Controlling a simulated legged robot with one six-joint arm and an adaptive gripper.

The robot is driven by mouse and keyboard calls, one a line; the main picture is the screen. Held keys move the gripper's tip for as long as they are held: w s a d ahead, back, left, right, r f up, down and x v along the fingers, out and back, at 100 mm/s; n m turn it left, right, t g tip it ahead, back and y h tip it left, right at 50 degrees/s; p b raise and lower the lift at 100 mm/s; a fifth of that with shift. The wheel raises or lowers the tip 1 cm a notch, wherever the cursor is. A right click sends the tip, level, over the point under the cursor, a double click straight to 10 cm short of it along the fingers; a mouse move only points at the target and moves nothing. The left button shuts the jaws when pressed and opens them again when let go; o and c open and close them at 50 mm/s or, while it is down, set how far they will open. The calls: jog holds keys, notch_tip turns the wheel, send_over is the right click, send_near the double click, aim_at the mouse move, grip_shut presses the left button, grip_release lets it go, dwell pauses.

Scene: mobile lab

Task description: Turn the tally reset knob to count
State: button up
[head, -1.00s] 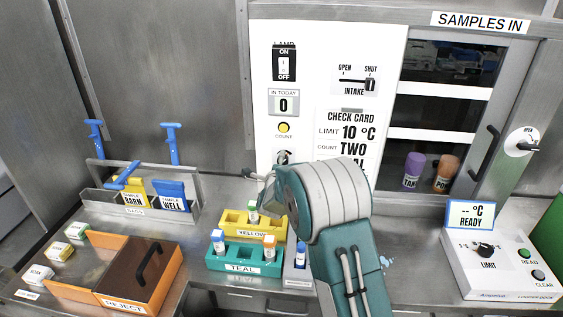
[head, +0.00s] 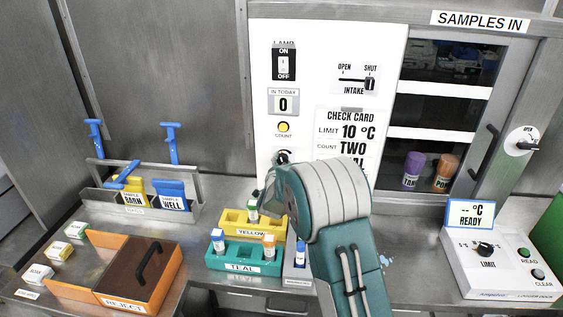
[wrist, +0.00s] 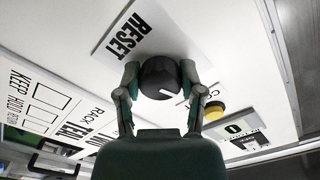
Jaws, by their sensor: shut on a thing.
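The tally reset knob (wrist: 160,78) is round and black with a white pointer mark, on a white plate labelled RESET (wrist: 124,36) in the wrist view. The mark points toward the lower right of that picture. My gripper (wrist: 160,84) has a finger on each side of the knob and is shut on it. In the head view only a dark bit of the knob (head: 283,156) shows above my arm. The counter (head: 283,104) reads 0, with the yellow COUNT button (head: 284,127) below it.
The yellow rack (head: 233,227) and teal rack (head: 226,258) with vials stand below my arm. An orange reject bin (head: 92,288) is at the left. The check card (head: 338,150) is beside the knob.

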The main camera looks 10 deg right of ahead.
jog(key=n, duration=0.4)
jog(key=shift+s+f+n, duration=0.1)
jog(key=shift+f+n, duration=0.2)
jog(key=shift+f, duration=0.05)
jog(key=n, duration=0.4)
jog(key=shift+n, duration=0.3)
jog(key=o, duration=1.2)
jog(key=shift+c, duration=0.2)
jog(key=shift+r, duration=0.15)
